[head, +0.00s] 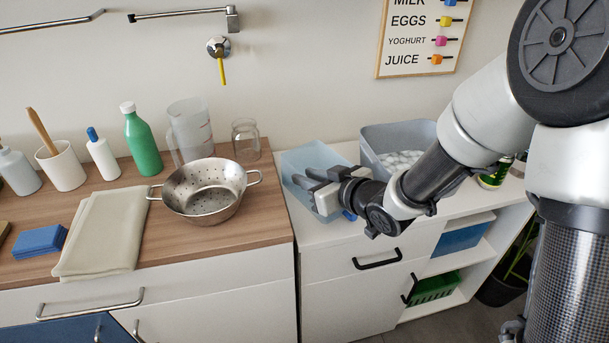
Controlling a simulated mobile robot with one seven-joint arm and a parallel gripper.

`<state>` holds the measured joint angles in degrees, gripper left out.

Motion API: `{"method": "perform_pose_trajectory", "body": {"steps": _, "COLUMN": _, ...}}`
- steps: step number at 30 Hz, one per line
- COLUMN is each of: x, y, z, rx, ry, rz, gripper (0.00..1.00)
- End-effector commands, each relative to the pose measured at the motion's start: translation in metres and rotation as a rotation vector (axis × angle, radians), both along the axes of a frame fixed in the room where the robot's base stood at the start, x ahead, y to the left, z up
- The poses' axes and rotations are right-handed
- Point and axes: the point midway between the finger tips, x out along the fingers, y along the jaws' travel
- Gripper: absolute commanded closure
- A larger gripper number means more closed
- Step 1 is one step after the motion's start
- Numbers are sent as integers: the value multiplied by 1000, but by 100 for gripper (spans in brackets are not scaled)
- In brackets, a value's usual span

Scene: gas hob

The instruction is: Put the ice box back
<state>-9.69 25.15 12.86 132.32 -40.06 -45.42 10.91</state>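A light blue, see-through box (305,160) stands on the white counter just right of the wooden worktop. A larger grey-blue bin (373,150) with whitish lumps like ice in it stands to its right, against the wall. I cannot tell for sure which of the two is the ice box. My gripper (309,190) reaches in from the right, with its fingers in front of or over the light blue box and hiding part of it. I cannot tell whether the fingers touch the box or are shut on anything. My arm hides the right part of the bin.
A metal colander (205,190), a glass jar (246,140), a measuring jug (190,130) and a green bottle (142,142) stand on the worktop (255,230) to the left. A green can (494,175) stands right of my arm. The white counter's front strip is clear.

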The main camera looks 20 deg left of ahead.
Motion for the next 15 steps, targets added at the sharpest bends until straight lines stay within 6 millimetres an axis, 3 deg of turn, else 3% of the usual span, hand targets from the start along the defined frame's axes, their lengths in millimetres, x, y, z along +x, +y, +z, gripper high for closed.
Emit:
{"method": "perform_pose_trajectory", "body": {"steps": 9, "x": -37, "y": -53, "z": 30, "rx": -1, "ry": -1, "rz": -5, "gripper": 79}}
{"method": "perform_pose_trajectory", "body": {"steps": 15, "x": -52, "y": -73, "z": 39, "rx": -1, "ry": 0, "rz": -3, "gripper": 79}}
